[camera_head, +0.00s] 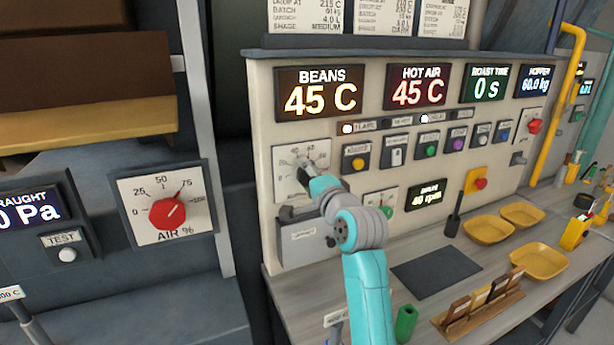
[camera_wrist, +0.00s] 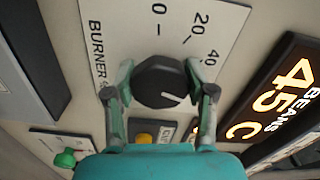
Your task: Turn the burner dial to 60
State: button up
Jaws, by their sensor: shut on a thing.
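The burner dial (camera_wrist: 160,82) is a dark round knob on a white scale plate, with a short white pointer line. In the wrist view the pointer aims to the lower right, past the 40 mark; the number there is hidden behind a finger. The 0, 20 and 40 marks show. My gripper (camera_wrist: 159,84) is shut on the knob, one finger on each side. In the head view the scale plate (camera_head: 284,163) is on the left of the control panel, and my gripper (camera_head: 304,172) covers the knob.
The BEANS display (camera_head: 319,92) and HOT AIR display (camera_head: 418,86) both read 45 C above. A yellow button (camera_head: 358,162) sits close right of the dial plate. A red AIR dial (camera_head: 167,213) is on a separate panel at left. Yellow trays (camera_head: 488,230) stand on the bench.

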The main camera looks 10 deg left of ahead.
dwell(0.4)
jog(key=o, duration=1.2)
jog(key=shift+c, duration=0.2)
jog(key=v, duration=1.2)
jog(key=shift+d, duration=0.1)
